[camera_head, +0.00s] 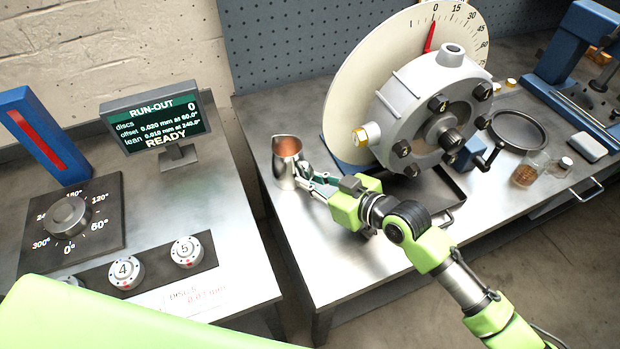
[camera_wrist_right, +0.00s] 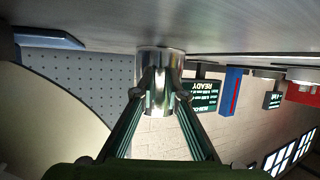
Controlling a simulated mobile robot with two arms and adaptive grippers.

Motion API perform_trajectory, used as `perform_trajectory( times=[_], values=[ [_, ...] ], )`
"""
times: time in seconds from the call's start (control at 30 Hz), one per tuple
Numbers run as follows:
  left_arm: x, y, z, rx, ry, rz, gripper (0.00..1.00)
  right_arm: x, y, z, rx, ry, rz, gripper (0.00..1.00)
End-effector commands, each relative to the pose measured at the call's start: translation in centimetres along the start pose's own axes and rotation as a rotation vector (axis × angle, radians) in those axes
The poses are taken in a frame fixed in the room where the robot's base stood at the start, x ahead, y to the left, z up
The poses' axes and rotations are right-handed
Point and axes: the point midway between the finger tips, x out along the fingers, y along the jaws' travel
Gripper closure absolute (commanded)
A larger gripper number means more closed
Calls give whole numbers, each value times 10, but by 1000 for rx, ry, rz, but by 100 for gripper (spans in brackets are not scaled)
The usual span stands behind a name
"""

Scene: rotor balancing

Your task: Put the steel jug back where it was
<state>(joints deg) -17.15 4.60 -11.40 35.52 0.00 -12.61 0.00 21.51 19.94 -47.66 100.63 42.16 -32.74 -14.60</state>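The steel jug (camera_head: 284,172) is upright near the left edge of the right metal table (camera_head: 335,270), with a copper-brown interior. In the right wrist view, which is upside down, the jug (camera_wrist_right: 160,62) sits between my right fingertips. My right gripper (camera_head: 308,177) reaches it from the right, and its fingers (camera_wrist_right: 159,95) press in on both sides of the jug's body. The jug's base looks to be at or very near the tabletop; any small gap cannot be told. My left gripper is out of view.
A dark tray (camera_head: 452,190), a round dish (camera_head: 519,131) and a glass jar (camera_head: 529,170) lie further right. A gap separates the left bench with its display (camera_head: 157,120). The table's front left is clear.

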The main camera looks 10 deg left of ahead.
Motion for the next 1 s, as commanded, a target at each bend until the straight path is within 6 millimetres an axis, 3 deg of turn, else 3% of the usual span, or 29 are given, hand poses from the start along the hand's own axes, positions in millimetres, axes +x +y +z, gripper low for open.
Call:
perform_trajectory(
  times=[0.47,0.67,1.0],
  values=[
    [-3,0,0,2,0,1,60,-3,1,-3,0,0,1,73],
    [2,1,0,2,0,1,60,-31,1,-1,-3,-2,1,73],
    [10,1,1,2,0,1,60,-99,1,0,-2,-3,1,73]
  ],
)
